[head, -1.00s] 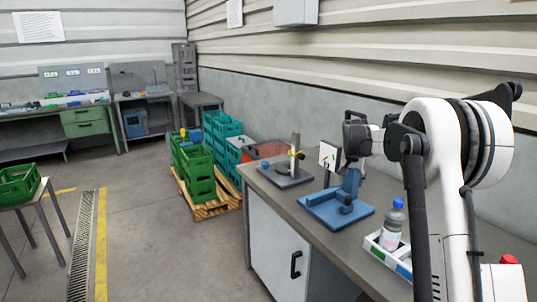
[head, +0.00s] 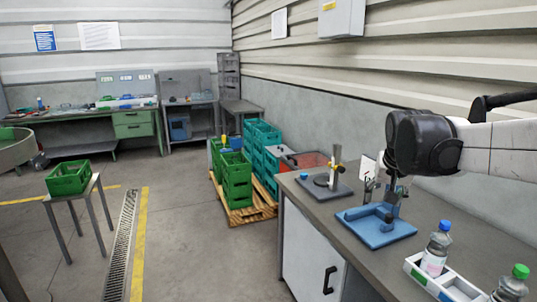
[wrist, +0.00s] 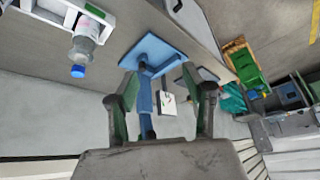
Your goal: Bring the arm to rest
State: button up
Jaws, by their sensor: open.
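My gripper (head: 384,184) is in the head view at the right, above the workbench and close over the blue labelling stand (head: 378,232). Its fingers are mostly hidden behind its dark wrist there. In the wrist view my gripper (wrist: 163,88) is open, its two green-padded fingers apart with nothing held. Between and beyond them stands the blue stand (wrist: 150,52), with a white card (wrist: 167,103) beside its upright. I cannot tell how much clearance there is between fingers and stand.
The workbench (head: 340,212) also bears a grey stand with a post (head: 327,186) and a white tray (head: 418,270) with a bottle (head: 437,248); a green-capped bottle (head: 513,283) stands at right. Green crates (head: 236,182) sit on a pallet (head: 240,213).

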jog(key=s+a+f+n, duration=0.1)
jog(key=s+a+f, duration=0.1)
jog(key=s, duration=0.6)
jog(key=s+a+f+n+t+y, duration=0.1)
jog(key=s+a+f, duration=0.2)
jog(key=s, duration=0.6)
jog(key=s+a+f+n, duration=0.1)
jog(key=s+a+f, duration=0.2)
jog(key=s, duration=0.6)
jog(key=shift+s+a+f+t, duration=0.25)
jog(key=shift+a+t, duration=0.15)
jog(key=shift+a, duration=0.4)
